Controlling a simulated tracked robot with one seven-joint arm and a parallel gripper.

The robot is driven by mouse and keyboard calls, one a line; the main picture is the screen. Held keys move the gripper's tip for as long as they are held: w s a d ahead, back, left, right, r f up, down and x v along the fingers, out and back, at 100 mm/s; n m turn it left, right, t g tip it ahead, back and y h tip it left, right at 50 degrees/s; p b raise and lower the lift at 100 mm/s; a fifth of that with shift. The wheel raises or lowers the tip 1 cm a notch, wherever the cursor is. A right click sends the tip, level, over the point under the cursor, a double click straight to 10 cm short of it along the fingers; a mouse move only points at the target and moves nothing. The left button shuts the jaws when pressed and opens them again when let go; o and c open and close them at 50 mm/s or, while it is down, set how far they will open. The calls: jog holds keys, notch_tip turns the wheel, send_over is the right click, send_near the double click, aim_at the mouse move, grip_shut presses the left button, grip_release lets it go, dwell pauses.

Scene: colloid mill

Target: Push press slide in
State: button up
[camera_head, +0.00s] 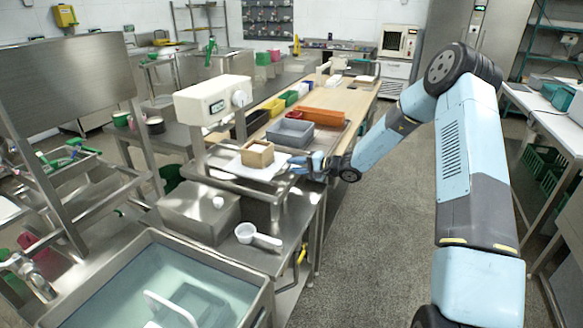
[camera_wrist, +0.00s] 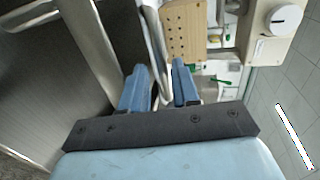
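The press (camera_head: 213,100) has a white head with a round knob, on a steel frame at the left centre of the head view. Its head also shows at the top right of the wrist view (camera_wrist: 272,25). A wooden box with holes (camera_head: 257,155) sits on a white cloth (camera_head: 240,169) on the press's low metal slide (camera_head: 270,187). The box is at the top of the wrist view (camera_wrist: 185,30). My gripper (camera_head: 302,164) is at the slide's right edge. In the wrist view its blue fingers (camera_wrist: 161,85) are apart, with a metal bar (camera_wrist: 155,50) showing between them. I cannot tell whether they touch it.
A steel box (camera_head: 199,212) and a white scoop (camera_head: 258,236) are in front of the press. A water-filled sink (camera_head: 160,290) is nearest. Grey (camera_head: 290,133) and orange (camera_head: 315,116) trays stand behind the slide. The floor (camera_head: 375,240) to the right is clear.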

jog(key=v, duration=1.1)
jog(key=shift+d, duration=0.1)
jog(key=shift+o, duration=0.8)
jog(key=shift+s+d, duration=0.1)
jog(key=shift+s, duration=0.05)
jog(key=x, duration=1.1)
jog(key=shift+a, duration=0.3)
grip_shut()
